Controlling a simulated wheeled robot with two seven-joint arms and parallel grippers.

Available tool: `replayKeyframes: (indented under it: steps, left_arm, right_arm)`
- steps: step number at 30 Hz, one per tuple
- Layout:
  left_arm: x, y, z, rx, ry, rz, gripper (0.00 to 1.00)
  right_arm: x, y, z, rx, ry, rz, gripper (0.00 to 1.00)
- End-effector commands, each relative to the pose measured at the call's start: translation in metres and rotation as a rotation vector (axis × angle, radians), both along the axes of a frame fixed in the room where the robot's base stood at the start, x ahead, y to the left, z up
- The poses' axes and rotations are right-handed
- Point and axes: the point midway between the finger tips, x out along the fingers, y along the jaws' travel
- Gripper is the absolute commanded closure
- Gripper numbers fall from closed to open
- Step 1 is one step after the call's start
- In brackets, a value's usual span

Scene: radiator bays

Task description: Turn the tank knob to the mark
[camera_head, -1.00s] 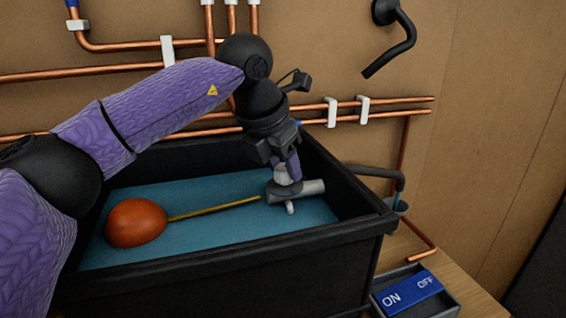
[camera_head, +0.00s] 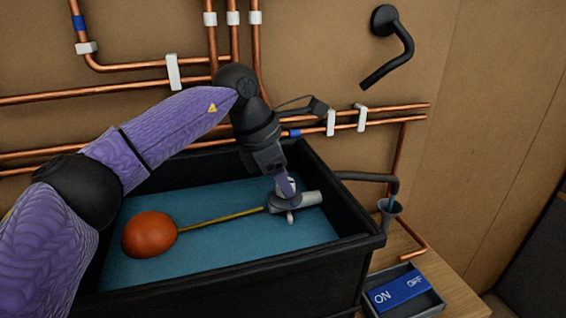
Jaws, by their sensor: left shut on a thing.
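The black tank (camera_head: 225,281) stands in front of the wall with blue water (camera_head: 215,245) in it. An orange float (camera_head: 149,234) sits at the left on a thin yellow rod (camera_head: 220,217). The rod runs to a grey valve (camera_head: 300,199) at the tank's right end. My left gripper (camera_head: 286,188) points down onto the top of the valve and is shut on the knob there. The gripper hides most of the knob, and I cannot make out the mark. My right gripper is not in view.
Copper pipes (camera_head: 383,105) with white clips run along the wall behind the tank. A black overflow pipe (camera_head: 365,177) leads from the tank to a small grey cup (camera_head: 390,206). A blue ON/OFF plate (camera_head: 397,292) lies in a tray at the lower right. A black bent spout (camera_head: 395,55) hangs above.

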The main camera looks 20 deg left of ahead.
Motion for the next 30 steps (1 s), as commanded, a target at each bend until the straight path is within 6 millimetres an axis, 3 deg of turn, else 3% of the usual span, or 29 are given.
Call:
replayKeyframes:
  steps: [1,12,30]
  left_arm:
    - [0.000,0.000,0.005,-0.002,0.002,-0.040,1.00]
    - [0.002,0.000,0.004,-0.002,0.001,-0.389,1.00]
    - [0.003,0.000,0.001,0.001,-0.001,-0.773,1.00]
  right_arm:
    - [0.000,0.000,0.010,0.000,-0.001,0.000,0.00]
    - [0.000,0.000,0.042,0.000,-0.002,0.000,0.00]
    - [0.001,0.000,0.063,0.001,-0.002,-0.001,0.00]
